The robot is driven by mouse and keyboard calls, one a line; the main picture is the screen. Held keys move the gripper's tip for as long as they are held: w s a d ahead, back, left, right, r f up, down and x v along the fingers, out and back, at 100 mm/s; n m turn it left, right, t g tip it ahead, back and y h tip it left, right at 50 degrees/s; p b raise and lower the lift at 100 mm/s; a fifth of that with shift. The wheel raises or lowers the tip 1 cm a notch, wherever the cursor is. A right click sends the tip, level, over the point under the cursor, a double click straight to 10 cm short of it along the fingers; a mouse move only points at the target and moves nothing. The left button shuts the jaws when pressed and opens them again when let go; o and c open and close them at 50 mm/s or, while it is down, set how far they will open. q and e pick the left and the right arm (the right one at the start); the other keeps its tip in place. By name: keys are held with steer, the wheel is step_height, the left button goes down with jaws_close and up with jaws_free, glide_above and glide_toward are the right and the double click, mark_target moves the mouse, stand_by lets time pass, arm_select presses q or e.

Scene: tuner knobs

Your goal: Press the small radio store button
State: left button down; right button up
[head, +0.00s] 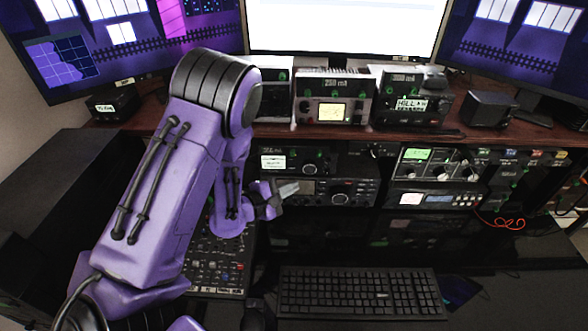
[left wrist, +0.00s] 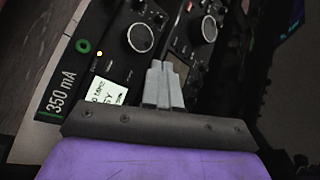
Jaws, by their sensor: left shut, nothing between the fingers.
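My left gripper (head: 289,189) is shut and empty, in front of the radios on the shelf under the desk top. In the left wrist view its closed fingers (left wrist: 163,72) point at the dark radio fronts. A dark radio (head: 300,160) with a small lit display and a round knob is just above the gripper. It shows in the left wrist view with a "350 mA" label (left wrist: 62,92), a green ring and a large knob (left wrist: 140,37). A wider radio (head: 345,192) lies below it, partly hidden by the gripper. I cannot tell which control is the store button, or whether the fingertips touch anything.
Three radios stand on the wooden desk top, including a middle one (head: 335,98) and a right one (head: 410,97). More radios (head: 440,165) fill the right shelf. A mixer panel (head: 215,265) and a keyboard (head: 360,292) lie below. A red cable (head: 505,222) hangs at right.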

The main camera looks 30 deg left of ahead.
mark_target(292, 167)
arm_select(q)
steer(key=w+a, duration=0.2)
steer(key=shift+w+a+r+p, duration=0.1)
steer(key=shift+w+r+p, duration=0.05)
steer(key=shift+w+p, duration=0.25)
arm_select(e)
steer(key=shift+s+r, duration=0.25)
steer(key=shift+r, duration=0.1)
arm_select(q)
steer(key=shift+s+r, duration=0.1)
steer(key=shift+s, duration=0.05)
arm_select(e)
steer(key=shift+s, duration=0.1)
stand_by(0.4)
steer(key=shift+r, duration=0.1)
stand_by(0.7)
arm_select(q)
steer(key=shift+w+a+p, duration=0.25)
steer(key=shift+w+p, duration=0.1)
steer(key=shift+w, duration=0.1)
arm_select(e)
steer(key=shift+r, duration=0.25)
